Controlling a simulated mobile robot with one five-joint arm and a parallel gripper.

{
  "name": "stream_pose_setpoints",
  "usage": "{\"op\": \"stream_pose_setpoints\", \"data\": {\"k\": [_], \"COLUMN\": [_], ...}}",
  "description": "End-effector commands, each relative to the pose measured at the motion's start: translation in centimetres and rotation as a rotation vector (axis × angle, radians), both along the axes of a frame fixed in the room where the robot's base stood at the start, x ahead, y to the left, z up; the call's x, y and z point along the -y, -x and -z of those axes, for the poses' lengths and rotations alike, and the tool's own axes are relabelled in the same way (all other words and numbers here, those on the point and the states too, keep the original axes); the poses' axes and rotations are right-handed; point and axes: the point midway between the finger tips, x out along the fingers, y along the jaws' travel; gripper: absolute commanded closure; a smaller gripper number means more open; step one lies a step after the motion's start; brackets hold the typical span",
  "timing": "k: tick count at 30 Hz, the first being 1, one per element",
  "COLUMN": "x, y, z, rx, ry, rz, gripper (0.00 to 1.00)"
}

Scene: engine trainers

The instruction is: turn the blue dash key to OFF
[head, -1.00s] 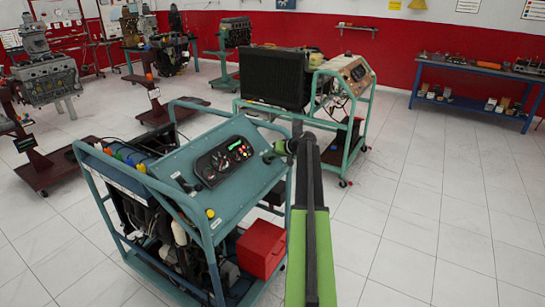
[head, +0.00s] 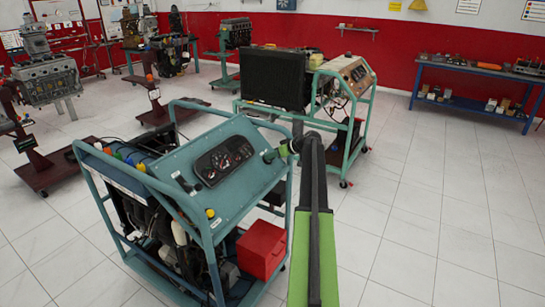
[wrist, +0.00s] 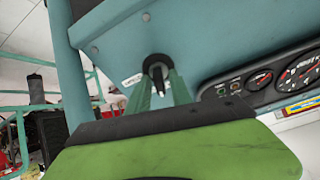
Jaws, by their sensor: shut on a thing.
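The teal dash panel (head: 185,158) slopes on top of a wheeled engine trainer, with a black gauge cluster (head: 225,160). The cluster shows no lit lamps or display now. My gripper (head: 268,156) is at the panel's upper right edge, and it hides the key in the head view. In the wrist view my green gripper fingers (wrist: 160,92) are shut on the dash key (wrist: 157,72), which looks dark in a round black switch. A small white label sits left of the switch; its text is too small to read. No blue shows on the key.
A red box (head: 262,249) sits low on the trainer's frame. A second trainer (head: 340,110) with a black radiator stands behind. A blue bench (head: 470,90) is by the red wall. The tiled floor on the right is clear.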

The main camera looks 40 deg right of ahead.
Motion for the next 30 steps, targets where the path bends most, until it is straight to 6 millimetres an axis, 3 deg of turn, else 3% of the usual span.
{"op": "stream_pose_setpoints", "data": {"k": [12,30], "x": [-0.03,-0.1], "y": [0.21,0.19], "z": [0.21,0.24], "rx": [0.027,0.033], "ry": [0.142,0.17], "rz": [-0.167,-0.2], "gripper": [1.0,1.0]}}
